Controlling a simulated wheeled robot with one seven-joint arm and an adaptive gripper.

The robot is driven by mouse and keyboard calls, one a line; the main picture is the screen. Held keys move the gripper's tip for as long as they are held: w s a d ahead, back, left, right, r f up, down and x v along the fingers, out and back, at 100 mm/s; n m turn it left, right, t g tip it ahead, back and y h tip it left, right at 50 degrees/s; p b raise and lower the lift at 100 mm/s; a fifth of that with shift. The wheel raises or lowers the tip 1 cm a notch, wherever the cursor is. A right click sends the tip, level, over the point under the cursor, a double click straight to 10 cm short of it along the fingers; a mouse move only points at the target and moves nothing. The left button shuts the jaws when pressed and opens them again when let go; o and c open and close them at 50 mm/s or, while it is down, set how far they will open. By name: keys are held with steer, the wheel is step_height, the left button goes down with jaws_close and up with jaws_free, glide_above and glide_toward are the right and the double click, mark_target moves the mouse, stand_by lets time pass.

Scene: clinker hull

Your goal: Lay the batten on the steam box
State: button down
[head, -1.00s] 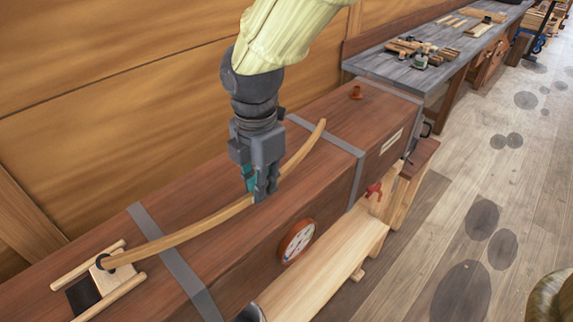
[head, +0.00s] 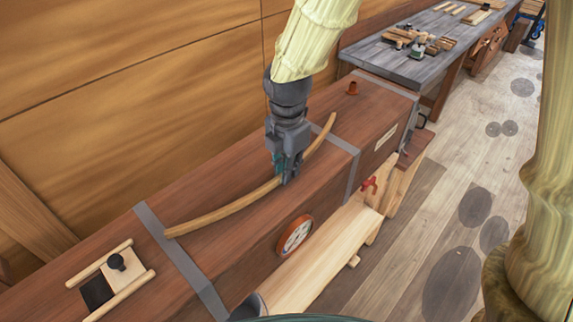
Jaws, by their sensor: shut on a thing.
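The batten (head: 230,207) is a long, thin, slightly curved strip of light wood. The steam box (head: 225,235) is a long brown wooden box with grey metal straps. My gripper (head: 284,177) is shut on the batten near its middle, above the box top. The batten's near left end lies over the left strap and its far end over the right strap. I cannot tell whether the batten touches the lid. The part between the jaws is hidden.
A sliding vent with a black knob (head: 117,262) sits on the box top at left. A round dial (head: 295,235) is on the front. A small red-brown fitting (head: 352,88) stands at the far end. A grey workbench (head: 400,62) with wooden pieces stands beyond.

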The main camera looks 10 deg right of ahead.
steer(key=shift+w+f, duration=0.1)
steer(key=shift+f, duration=0.1)
steer(key=shift+s+d, duration=0.1)
steer(key=shift+s, duration=0.1)
steer(key=shift+f, duration=0.2)
steer(key=c, duration=1.5)
jaws_free()
steer(key=shift+r, duration=0.15)
step_height(320, 180, up, 12)
steer(key=b, duration=0.3)
steer(key=shift+r+b, duration=0.1)
steer(key=shift+b, duration=0.25)
